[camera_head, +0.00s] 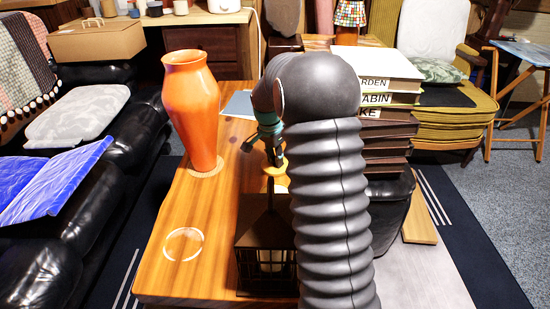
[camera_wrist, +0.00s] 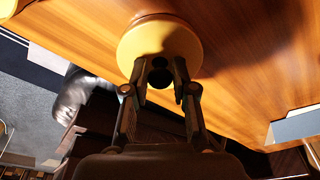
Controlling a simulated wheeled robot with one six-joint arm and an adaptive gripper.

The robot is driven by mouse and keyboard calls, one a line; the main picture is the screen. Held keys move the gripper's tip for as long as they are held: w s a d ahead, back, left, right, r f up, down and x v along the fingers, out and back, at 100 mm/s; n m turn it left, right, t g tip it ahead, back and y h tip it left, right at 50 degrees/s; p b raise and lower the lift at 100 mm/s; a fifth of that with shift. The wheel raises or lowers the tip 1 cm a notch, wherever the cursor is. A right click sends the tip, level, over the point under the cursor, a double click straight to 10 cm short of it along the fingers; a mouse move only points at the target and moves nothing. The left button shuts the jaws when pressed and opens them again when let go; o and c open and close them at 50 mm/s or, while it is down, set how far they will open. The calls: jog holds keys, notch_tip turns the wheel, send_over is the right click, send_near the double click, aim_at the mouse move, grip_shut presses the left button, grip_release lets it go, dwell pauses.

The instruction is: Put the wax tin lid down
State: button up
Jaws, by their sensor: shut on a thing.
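The wax tin lid appears to be the round yellow disc (camera_wrist: 138,40) in the wrist view, with a small dark knob near its edge. My gripper (camera_wrist: 161,72) is shut at the dark knob, its fingertips on either side. In the head view my gripper (camera_head: 271,140) is over the wooden table (camera_head: 180,285), and a small yellow part of the lid (camera_head: 276,169) shows just below it. My arm hides much of that area. I cannot tell whether the lid touches the table or something beneath it.
An orange vase (camera_head: 192,110) stands left of my gripper. A dark lantern (camera_head: 262,238) stands in front, close to my arm. A stack of books (camera_head: 385,140) is on the right. A pale ring (camera_head: 184,244) lies at the front left, with bare tabletop around it.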

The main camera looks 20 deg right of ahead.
aim_at(271, 168)
jog(key=shift+f, duration=0.2)
jog(key=o, duration=0.9)
jog(key=shift+r, duration=0.15)
jog(key=r, duration=0.4)
jog(key=a+r+p, duration=0.1)
jog(key=r, duration=0.7)
jog(key=shift+s+a, duration=0.35)
jog(key=shift+s, duration=0.1)
